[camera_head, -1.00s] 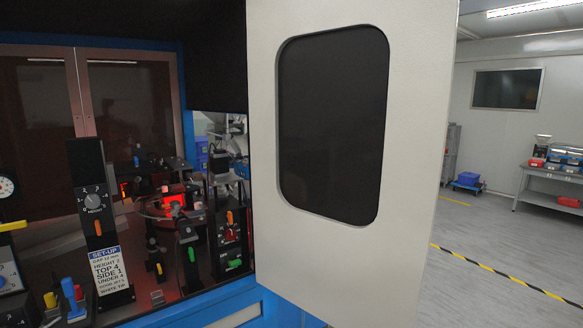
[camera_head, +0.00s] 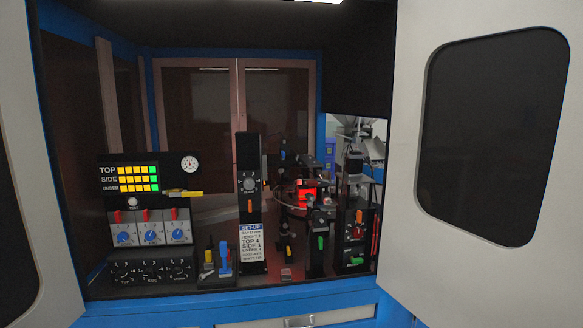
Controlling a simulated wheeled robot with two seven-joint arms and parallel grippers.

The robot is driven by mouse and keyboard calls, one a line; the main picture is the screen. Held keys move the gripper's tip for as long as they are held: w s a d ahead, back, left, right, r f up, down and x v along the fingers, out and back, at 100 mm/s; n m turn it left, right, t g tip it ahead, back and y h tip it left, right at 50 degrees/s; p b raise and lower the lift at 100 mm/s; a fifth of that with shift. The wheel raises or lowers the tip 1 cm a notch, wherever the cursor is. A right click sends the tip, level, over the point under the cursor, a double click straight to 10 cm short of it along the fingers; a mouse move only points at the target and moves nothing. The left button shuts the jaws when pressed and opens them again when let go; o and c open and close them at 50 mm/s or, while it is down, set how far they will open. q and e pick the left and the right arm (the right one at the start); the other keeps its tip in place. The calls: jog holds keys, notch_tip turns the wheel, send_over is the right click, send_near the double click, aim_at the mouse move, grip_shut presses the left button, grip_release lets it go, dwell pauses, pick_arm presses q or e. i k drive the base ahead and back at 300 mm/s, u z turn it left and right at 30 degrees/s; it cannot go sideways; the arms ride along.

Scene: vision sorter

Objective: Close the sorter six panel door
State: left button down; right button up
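The sorter is a blue-framed cabinet (camera_head: 200,310) with its front standing open. A pale door with a dark rounded window (camera_head: 490,135) stands swung out on the right. Part of a second pale door (camera_head: 30,185) stands swung out at the left edge, with part of its dark window showing. I cannot tell which of these the task calls the six panel door. No handle shows on either door. Neither of my grippers is in view.
Inside stand a display panel with yellow and green lights (camera_head: 137,178), blue dials (camera_head: 151,233), a black post with a set-up card (camera_head: 251,243) and a red-lit part (camera_head: 304,194). Brown-framed dark doors (camera_head: 236,105) close the back. A drawer front (camera_head: 295,321) lies below.

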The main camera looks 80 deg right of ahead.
aim_at(482, 224)
jog(key=u, duration=0.15)
jog(key=k, duration=2.95)
jog(key=z, duration=1.65)
jog(key=i, duration=1.05)
jog(key=u, duration=2.1)
jog(key=k, duration=0.3)
